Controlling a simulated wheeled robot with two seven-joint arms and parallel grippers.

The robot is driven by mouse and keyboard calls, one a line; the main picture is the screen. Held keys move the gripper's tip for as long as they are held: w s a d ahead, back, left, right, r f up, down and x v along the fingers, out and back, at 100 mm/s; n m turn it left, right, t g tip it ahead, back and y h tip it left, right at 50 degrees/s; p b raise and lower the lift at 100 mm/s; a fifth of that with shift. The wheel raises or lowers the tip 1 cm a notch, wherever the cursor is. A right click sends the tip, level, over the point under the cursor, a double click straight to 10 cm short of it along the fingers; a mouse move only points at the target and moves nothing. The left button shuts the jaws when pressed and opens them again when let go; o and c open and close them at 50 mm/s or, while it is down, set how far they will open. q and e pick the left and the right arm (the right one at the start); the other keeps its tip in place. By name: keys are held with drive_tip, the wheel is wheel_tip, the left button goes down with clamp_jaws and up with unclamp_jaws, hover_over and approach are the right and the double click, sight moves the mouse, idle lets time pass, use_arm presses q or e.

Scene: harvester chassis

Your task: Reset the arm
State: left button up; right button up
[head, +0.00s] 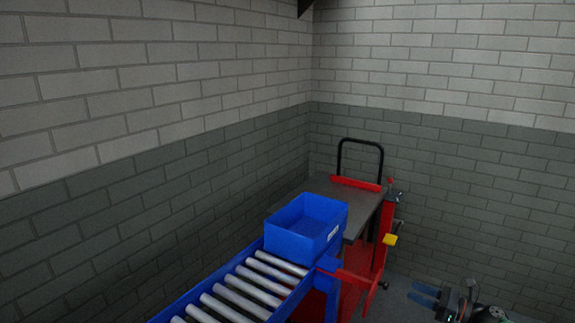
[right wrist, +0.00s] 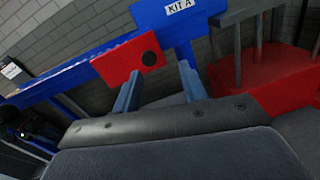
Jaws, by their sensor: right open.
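My right gripper (head: 422,296) shows at the lower right of the head view, open and empty. Its two blue-grey fingers point left and stand apart. In the right wrist view its fingers (right wrist: 160,72) are spread, with nothing between them. I cannot tell whether the fingers touch these. My left gripper is not in view.
A blue bin (head: 290,243) stands at the far end of a roller conveyor (head: 235,294). Behind it is a grey-topped red cart (head: 355,203) with a black handle (head: 361,142). A yellow part (head: 390,239) sticks out beside a red post. Brick walls close off the back and left.

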drive_tip(key=w+d+r+m+t+h, duration=0.25)
drive_tip(key=d+m+t+h, duration=0.2)
drive_tip(key=m+h, duration=0.55)
drive_tip(key=w+d+r+m+t+h, duration=0.25)
drive_tip(key=d+m+h, duration=0.25)
drive_tip(key=m, duration=0.9)
drive_tip(key=s+a+f+m+g+h, duration=0.4)
drive_tip(key=s+a+f+m+g, duration=0.55)
drive_tip(key=s+f+m, duration=0.35)
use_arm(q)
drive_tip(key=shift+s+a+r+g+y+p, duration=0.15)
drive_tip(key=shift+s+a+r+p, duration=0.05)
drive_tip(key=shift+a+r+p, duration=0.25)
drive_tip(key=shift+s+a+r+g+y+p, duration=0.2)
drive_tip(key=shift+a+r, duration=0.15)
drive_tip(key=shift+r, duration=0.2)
use_arm(e)
drive_tip(key=s+a+f+m+g+y, duration=0.2)
drive_tip(key=s+a+f+g+y, duration=0.1)
drive_tip(key=s+a, duration=1)
drive_tip(key=s+a+f+m+g+y, duration=0.2)
drive_tip(key=s+a+f, duration=0.3)
drive_tip(key=s+a, duration=0.8)
drive_tip(key=s+g+y, duration=0.1)
drive_tip(key=s, duration=0.5)
drive_tip(key=shift+a+m+y, duration=0.2)
drive_tip(key=shift+m+y, duration=0.1)
drive_tip(key=shift+m, duration=0.1)
